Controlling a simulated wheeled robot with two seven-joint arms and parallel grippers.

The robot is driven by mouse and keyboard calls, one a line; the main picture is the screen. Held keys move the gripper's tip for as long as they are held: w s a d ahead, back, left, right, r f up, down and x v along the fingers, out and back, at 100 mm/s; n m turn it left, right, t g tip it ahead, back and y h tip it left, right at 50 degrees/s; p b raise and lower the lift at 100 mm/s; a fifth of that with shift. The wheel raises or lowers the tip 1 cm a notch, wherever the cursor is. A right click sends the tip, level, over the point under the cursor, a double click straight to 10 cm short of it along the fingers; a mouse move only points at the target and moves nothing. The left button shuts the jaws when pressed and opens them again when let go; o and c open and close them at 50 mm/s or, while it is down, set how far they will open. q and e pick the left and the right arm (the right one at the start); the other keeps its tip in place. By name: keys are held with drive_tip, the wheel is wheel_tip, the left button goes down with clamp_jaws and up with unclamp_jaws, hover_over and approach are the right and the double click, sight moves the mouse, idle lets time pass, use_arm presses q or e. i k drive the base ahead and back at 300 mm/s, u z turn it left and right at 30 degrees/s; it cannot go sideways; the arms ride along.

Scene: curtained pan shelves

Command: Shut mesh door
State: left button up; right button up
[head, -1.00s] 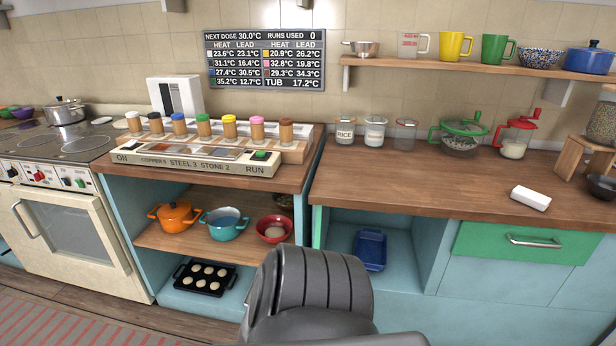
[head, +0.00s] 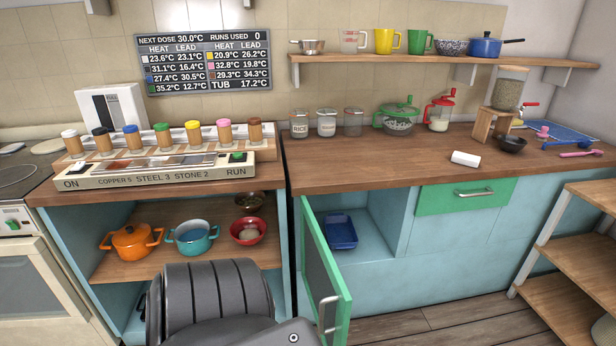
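The mesh door (head: 322,271) has a green frame around a dark panel and a silver handle low near its free edge. It stands open, swung out toward me from the left side of the light-blue cupboard (head: 377,209) under the right counter. A blue tray (head: 341,231) lies inside the cupboard. A dark grey ribbed part of my own arm fills the bottom middle, just left of the door; whether it touches the door I cannot tell. Neither gripper's fingers show.
Left of the door, an open shelf (head: 105,266) holds an orange pot (head: 131,241), a teal pot (head: 192,238) and a red bowl (head: 248,231). A green drawer (head: 440,198) is shut to the right. A wooden rack (head: 570,285) stands far right, with bare floor (head: 430,318) before it.

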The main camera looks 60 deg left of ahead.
sight(322, 278)
drive_tip(key=u, duration=1.95)
drive_tip(key=i, duration=1)
drive_tip(key=z, duration=1)
drive_tip(key=k, duration=1.15)
drive_tip(key=u, duration=0.75)
